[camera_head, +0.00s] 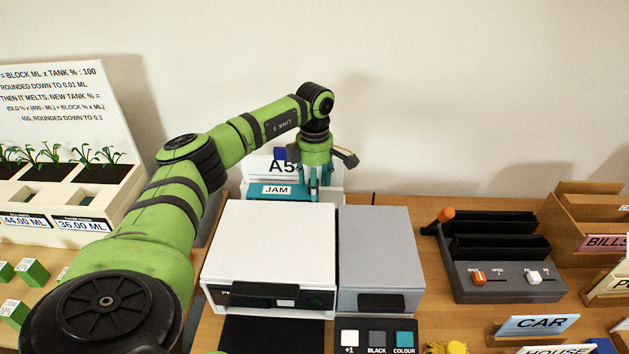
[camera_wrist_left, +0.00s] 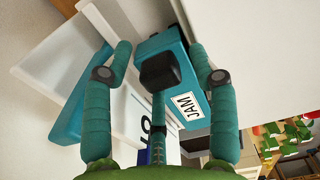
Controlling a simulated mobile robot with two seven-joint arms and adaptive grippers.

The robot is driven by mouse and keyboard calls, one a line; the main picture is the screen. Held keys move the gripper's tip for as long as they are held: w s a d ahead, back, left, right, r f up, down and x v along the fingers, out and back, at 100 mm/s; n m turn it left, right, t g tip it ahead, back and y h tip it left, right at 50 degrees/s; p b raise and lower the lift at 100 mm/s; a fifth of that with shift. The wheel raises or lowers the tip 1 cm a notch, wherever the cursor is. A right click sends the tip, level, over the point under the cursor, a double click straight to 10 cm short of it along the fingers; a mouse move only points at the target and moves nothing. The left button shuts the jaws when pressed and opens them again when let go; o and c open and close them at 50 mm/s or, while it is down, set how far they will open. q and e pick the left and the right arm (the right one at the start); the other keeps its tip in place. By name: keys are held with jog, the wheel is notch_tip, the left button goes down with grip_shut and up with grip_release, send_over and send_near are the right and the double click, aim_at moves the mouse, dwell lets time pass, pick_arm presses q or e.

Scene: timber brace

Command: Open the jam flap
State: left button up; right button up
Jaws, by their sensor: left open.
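The jam flap (camera_head: 255,190) is a teal piece with a white JAM label, behind the white box at the back of the table. In the left wrist view the flap (camera_wrist_left: 162,42) shows close up between the fingers, its label to the lower right. My left gripper (camera_head: 314,194) points down at the flap's right end, fingers spread and empty. In the wrist view the left gripper (camera_wrist_left: 160,49) has one finger on each side of the flap. A dark rounded piece covers part of the flap; I cannot tell whether anything touches. My right gripper is not in view.
The white box (camera_head: 270,235) and grey box (camera_head: 378,245) stand in front of the flap. A white printer-like housing marked A5 (camera_head: 283,165) is behind it. A dark switch unit (camera_head: 505,280) and wooden trays (camera_head: 590,200) are at right, a planter (camera_head: 60,200) at left.

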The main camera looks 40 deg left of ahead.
pick_arm(q)
grip_shut()
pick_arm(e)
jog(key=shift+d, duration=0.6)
pick_arm(q)
jog(key=shift+r, duration=0.1)
jog(key=shift+r, duration=0.1)
